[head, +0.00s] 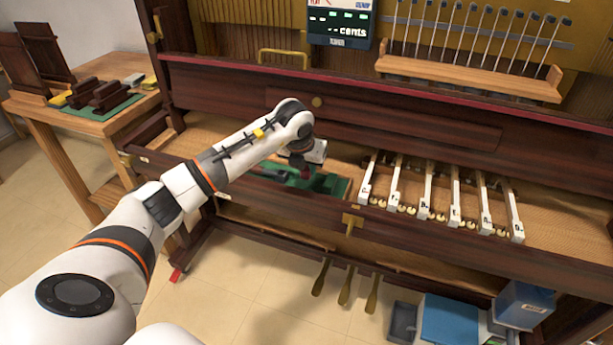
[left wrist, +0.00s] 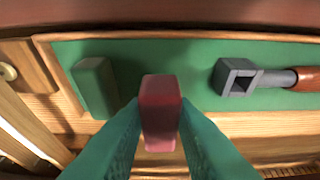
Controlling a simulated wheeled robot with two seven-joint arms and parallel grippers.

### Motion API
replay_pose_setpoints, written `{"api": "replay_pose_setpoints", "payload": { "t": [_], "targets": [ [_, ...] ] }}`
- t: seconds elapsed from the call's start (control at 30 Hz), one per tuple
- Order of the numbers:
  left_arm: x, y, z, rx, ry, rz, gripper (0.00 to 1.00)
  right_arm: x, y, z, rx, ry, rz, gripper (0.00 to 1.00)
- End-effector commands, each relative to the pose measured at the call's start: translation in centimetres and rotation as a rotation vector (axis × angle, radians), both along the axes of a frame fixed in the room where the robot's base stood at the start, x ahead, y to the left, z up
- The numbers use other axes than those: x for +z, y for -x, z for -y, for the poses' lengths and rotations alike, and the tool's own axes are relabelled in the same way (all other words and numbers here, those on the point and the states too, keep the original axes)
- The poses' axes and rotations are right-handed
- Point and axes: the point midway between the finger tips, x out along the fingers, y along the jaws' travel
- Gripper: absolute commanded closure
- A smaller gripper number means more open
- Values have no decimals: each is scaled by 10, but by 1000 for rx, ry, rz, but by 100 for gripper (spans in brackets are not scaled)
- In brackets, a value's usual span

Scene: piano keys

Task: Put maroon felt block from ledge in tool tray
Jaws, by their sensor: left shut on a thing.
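The maroon felt block (left wrist: 160,112) is between the teal fingers of my left gripper (left wrist: 160,130) in the left wrist view, and the fingers are shut on it. In the head view my left gripper (head: 304,172) is over the green-lined tool tray (head: 335,187) on the piano's key bed. The block appears above the tray's near edge; I cannot tell whether it touches the tray. The tray also shows in the left wrist view (left wrist: 180,62), with a green block (left wrist: 95,88) at its left and a grey-headed tool with a wooden handle (left wrist: 250,78) at its right. My right gripper is not in view.
White piano keys (head: 425,190) stand right of the tray. A dark fallboard (head: 400,120) rises behind it. A wooden side table (head: 90,118) with dark wooden parts is at the left. Blue bins (head: 450,320) stand on the floor at the lower right.

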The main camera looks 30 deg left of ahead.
Motion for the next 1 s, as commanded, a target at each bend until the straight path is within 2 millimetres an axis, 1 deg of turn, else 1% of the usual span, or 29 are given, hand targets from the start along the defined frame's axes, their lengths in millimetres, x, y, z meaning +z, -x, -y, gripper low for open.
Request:
{"api": "replay_pose_setpoints", "payload": {
  "t": [0.03,0.1,0.2,0.3,0.53,0.57,0.6,0.67,0.7,1.0],
  "targets": [
    [-9,1,0,-1,0,-5,98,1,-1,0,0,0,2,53],
    [-20,1,0,0,1,-4,98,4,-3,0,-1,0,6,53],
    [-31,1,0,0,0,-4,98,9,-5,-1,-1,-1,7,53],
    [-30,0,0,0,0,-1,98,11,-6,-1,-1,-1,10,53],
    [-32,0,0,-1,0,-2,98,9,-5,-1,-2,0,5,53],
    [-32,1,0,-1,0,-2,74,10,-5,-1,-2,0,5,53],
    [-32,0,0,-1,0,-2,68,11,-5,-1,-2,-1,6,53],
    [-32,0,0,-1,0,-2,58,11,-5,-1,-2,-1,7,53],
    [-31,0,0,-1,0,-2,56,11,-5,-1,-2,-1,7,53],
    [-30,0,0,-1,0,-2,56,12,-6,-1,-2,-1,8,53]
  ]
}}
